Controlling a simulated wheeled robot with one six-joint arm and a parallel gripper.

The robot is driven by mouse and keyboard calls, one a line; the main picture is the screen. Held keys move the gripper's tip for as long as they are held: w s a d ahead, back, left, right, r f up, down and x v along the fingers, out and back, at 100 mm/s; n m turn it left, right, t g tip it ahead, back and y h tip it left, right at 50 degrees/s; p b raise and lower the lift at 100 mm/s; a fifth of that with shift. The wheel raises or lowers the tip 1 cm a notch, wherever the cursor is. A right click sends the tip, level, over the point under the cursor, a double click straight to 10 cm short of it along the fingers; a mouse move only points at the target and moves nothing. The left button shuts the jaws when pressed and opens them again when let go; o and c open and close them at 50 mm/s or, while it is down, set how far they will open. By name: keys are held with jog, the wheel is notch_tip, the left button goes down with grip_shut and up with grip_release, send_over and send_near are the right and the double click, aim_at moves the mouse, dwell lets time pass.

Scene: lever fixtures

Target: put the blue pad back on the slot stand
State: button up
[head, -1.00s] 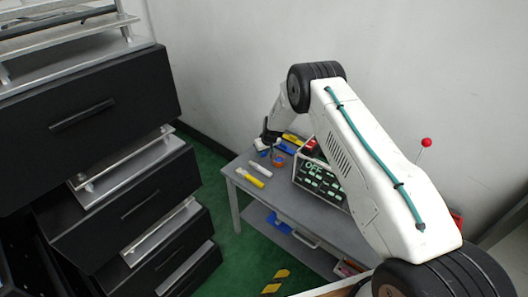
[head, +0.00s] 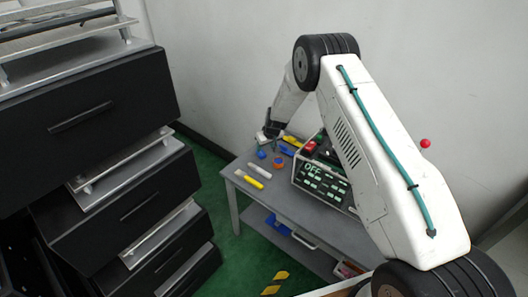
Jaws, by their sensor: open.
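My gripper (head: 266,137) is small and dark in the head view, above the far left part of the grey table. It is open, and I see nothing held in it. A small blue piece (head: 262,154) lies on the table just below it. Another blue piece (head: 287,150) lies to the right, beside a yellow one. I cannot tell which of these is the blue pad. An orange and blue round item (head: 278,162) stands between them. I cannot make out the slot stand for certain at this size.
A box with a dark panel reading OFF (head: 322,182) and red and green tops stands right on the grey table (head: 262,200). A white marker (head: 259,170) and a yellow one (head: 249,183) lie at the front left. Black drawers (head: 110,110) fill the left.

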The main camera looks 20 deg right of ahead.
jog(key=s+r, duration=0.7)
jog(key=r, duration=0.5)
jog(key=s+r+g, duration=0.1)
jog(key=s+r, duration=0.5)
jog(key=r, duration=0.6)
jog(key=s+r, duration=0.7)
jog(key=r, duration=0.4)
jog(key=s+r+m, duration=0.1)
jog(key=s+r, duration=0.2)
jog(key=s, duration=0.9)
jog(key=s+d+r+g, duration=0.1)
jog(key=s+r, duration=0.1)
jog(key=s, duration=1.1)
jog(key=s+d+r+m+g+h, duration=0.1)
jog(key=s+r, duration=0.2)
jog(key=s, duration=1)
jog(key=shift+r+m, duration=0.3)
jog(key=shift+r, duration=0.05)
